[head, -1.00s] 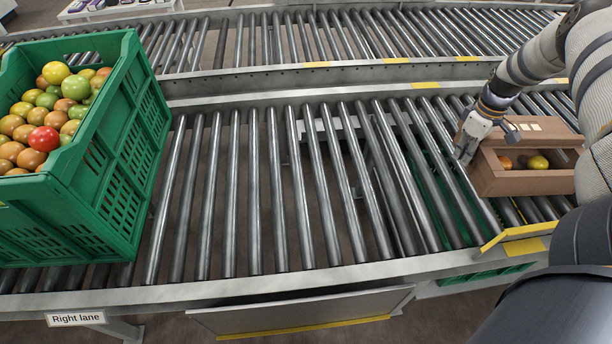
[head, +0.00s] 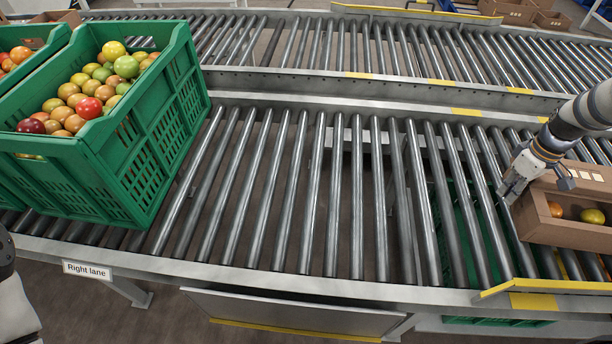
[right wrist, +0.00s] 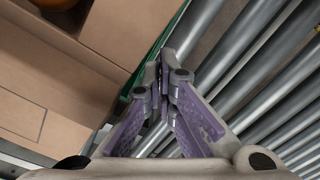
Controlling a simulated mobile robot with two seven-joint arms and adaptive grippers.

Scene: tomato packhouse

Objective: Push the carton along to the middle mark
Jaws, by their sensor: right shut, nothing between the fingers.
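The brown carton (head: 565,233) stands on the rollers at the right edge of the head view, partly cut off. An orange and a yellow tomato show through its open front. My right gripper (head: 508,196) is shut and empty, low at the carton's left side. In the right wrist view the shut fingertips (right wrist: 163,62) are close beside the carton (right wrist: 75,60); I cannot tell whether they touch. Yellow marks show on the far rail (head: 466,112) and the near rail (head: 534,302) of this lane; which is the middle mark is unclear. My left gripper is out of view.
A green crate of tomatoes (head: 150,165) stands on the same lane at the left, with another behind it. The rollers (head: 320,190) between crate and carton are clear. A raised yellow-edged guide (head: 510,288) runs along the near rail at right.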

